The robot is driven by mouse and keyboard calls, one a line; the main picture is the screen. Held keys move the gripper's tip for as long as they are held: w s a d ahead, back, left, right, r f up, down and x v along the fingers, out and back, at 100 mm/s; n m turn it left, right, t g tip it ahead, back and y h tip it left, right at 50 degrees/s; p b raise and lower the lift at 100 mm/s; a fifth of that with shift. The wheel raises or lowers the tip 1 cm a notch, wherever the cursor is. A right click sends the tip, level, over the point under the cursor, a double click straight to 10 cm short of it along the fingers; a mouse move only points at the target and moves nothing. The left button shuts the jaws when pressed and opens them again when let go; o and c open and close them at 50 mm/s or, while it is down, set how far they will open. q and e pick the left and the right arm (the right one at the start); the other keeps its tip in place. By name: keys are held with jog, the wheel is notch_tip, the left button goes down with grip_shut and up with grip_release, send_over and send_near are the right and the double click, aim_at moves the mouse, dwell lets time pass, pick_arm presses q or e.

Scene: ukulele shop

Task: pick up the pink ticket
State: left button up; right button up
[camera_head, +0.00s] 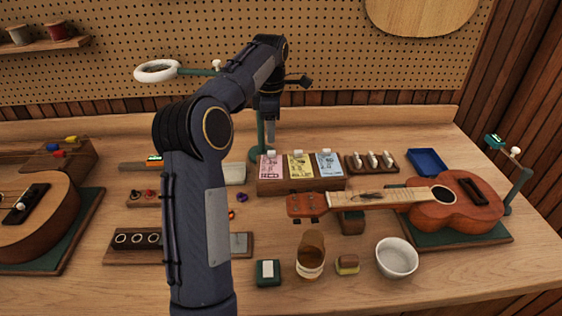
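The pink ticket (270,168) stands in a wooden holder (300,187), at the left end of a row. A yellow ticket (300,167) stands in the middle and a blue ticket (328,165) at the right. Each has a small white clip at its top. My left gripper (271,142) points down just above the pink ticket's top in the picture. It looks narrow, and its fingers are too small and dark to tell whether they are open. No contact with the ticket can be made out. My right gripper is out of view.
A white ring magnifier (156,71) on a green stand is behind my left arm. A ukulele (440,203) lies right of the holder, its headstock close in front. A blue tray (427,162), white bowl (397,257) and brown jar (310,258) also stand on the bench.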

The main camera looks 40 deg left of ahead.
aim_at(273, 152)
pick_arm(q)
jog(key=f, duration=0.7)
jog(key=shift+w+d, duration=0.1)
jog(key=shift+w, duration=0.1)
grip_shut()
